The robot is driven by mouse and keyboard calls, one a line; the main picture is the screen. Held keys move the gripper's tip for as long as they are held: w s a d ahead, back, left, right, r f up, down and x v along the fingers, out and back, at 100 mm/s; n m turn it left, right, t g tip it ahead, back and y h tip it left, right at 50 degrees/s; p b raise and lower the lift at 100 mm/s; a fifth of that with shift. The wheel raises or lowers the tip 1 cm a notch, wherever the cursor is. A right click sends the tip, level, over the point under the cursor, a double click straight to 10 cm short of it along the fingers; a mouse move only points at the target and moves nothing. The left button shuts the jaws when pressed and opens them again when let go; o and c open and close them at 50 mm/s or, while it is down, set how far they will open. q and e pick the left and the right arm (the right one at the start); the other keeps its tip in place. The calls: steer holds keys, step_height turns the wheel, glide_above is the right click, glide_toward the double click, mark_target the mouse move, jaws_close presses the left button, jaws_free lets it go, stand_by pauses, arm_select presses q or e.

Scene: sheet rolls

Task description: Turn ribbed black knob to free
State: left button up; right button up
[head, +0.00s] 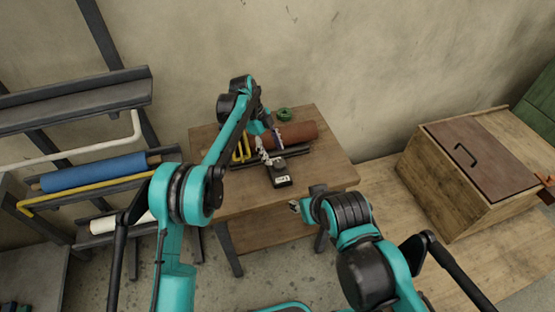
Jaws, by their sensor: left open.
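A small black device (281,181) with a pale label stands on the wooden table, near the middle. A dark knob-like part (277,161) sits on its upper end; ribs and any free or locked marking are too small to make out. My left gripper (265,150) is open just behind and left of this part, close to the dark bar and the roll. I cannot tell whether it touches the knob. My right gripper (294,206) is low at the table's front edge, apart from the device; its fingers are too small to read.
A brown roll (298,133) lies across the wooden table (335,168), with a dark bar (243,166), a yellow frame (240,150) and a green ring (284,114) nearby. A rack with a blue roll (95,173) stands left. A wooden box (450,190) stands right. The table's right side is clear.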

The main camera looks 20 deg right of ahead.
mark_target(278, 163)
arm_select(q)
steer(key=b+x, duration=0.1)
steer(key=x, duration=0.4)
steer(key=shift+w, duration=0.1)
steer(key=c, duration=1.2)
